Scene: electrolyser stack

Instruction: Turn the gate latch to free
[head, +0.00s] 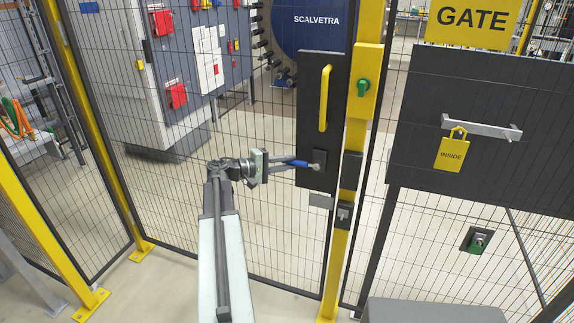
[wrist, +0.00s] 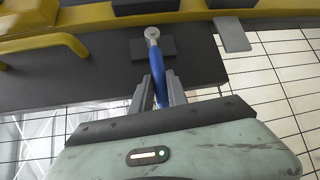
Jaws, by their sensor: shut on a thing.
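The gate latch is a lever with a blue grip (head: 300,163) and a round metal pivot (head: 316,167), mounted on a dark plate on the black gate panel (head: 312,120). In the head view the lever lies nearly level, its blue end pointing left. My gripper (head: 288,161) is at the blue end, with the fingers along the grip. In the wrist view the blue grip (wrist: 158,75) runs between the two fingers of my gripper (wrist: 160,88), and the pivot (wrist: 152,33) is beyond them. My gripper is shut on the grip.
A yellow pull handle (head: 325,98) stands above the latch. The yellow post (head: 340,255) right of it carries a green knob (head: 363,88).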

